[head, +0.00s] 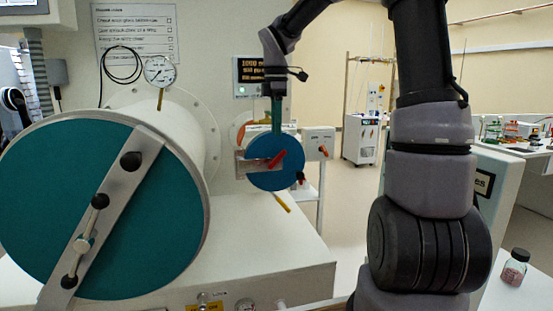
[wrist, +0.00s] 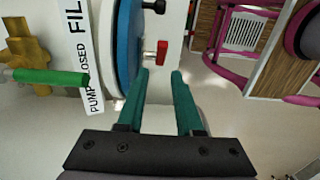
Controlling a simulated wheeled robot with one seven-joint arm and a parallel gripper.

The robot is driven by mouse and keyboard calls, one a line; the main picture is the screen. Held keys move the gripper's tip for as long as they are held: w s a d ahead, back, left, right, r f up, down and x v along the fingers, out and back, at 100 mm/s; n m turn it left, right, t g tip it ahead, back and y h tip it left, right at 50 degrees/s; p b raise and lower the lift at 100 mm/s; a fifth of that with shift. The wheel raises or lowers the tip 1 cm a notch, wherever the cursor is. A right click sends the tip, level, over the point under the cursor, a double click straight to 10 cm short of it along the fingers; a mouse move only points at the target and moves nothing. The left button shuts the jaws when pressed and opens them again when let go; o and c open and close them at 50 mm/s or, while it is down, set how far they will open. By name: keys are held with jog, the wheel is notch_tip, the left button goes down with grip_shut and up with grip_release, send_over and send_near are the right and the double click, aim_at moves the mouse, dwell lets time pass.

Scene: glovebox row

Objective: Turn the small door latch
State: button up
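The small door (head: 262,178) is a blue round disc right of the large antechamber in the head view. My gripper (head: 277,124) comes down from above at the top of the small door. Its teal fingers (wrist: 160,74) are apart with nothing between them. The latch shows just beyond the fingertips, in line with the gap; contact cannot be seen.
The large teal door (head: 60,200) with its slanted metal bar fills the left. A pressure gauge (head: 159,71) stands above its chamber. A green valve handle (wrist: 50,76) and a label plate (wrist: 82,45) are left of the fingers. Open floor (head: 342,210) lies right of the small door.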

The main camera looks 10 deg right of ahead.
aim_at(276, 157)
notch_tip(276, 157, down, 10)
jog(key=shift+s, duration=0.1)
dwell(0.4)
grip_shut()
